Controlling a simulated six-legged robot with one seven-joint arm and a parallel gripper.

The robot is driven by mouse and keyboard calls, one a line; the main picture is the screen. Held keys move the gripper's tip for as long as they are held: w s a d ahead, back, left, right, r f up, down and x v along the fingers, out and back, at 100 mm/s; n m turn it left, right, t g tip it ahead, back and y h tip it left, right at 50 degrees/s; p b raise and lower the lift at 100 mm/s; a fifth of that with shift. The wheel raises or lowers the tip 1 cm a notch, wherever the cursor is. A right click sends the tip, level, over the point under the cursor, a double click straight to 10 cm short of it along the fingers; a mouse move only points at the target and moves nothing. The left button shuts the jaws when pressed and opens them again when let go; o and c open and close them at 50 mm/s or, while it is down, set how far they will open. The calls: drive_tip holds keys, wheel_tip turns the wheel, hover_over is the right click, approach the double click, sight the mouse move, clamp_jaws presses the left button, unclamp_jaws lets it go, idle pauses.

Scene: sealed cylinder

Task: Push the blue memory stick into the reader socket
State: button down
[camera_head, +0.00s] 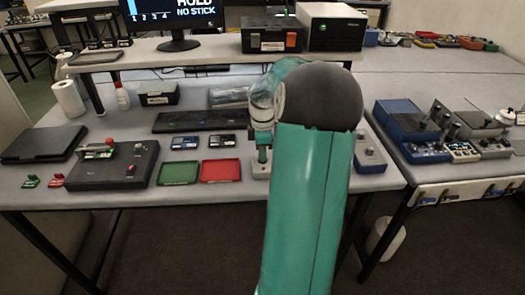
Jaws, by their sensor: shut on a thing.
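My green arm with its dark round joint fills the middle of the view and hides much of the bench behind it. My gripper (263,155) shows small beside the arm, pointing down over a pale grey device (260,172). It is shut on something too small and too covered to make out. I cannot pick out the blue memory stick. I cannot tell whether the pale device is the reader, and no socket opening is visible. The monitor (170,15) reads "HOLD" and "NO STICK" above the numbers 1 to 4.
Left of my gripper are a red tray (221,171), a green tray (180,172), two small cases (185,142) and a dark control box (112,165) with a red knob. A keyboard (200,121) lies behind them.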

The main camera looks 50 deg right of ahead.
drive_tip(key=c, duration=1.3)
unclamp_jaws()
drive_tip(key=shift+c, duration=0.2)
wheel_tip(320, 180, up, 14)
drive_tip(key=shift+f, duration=0.1)
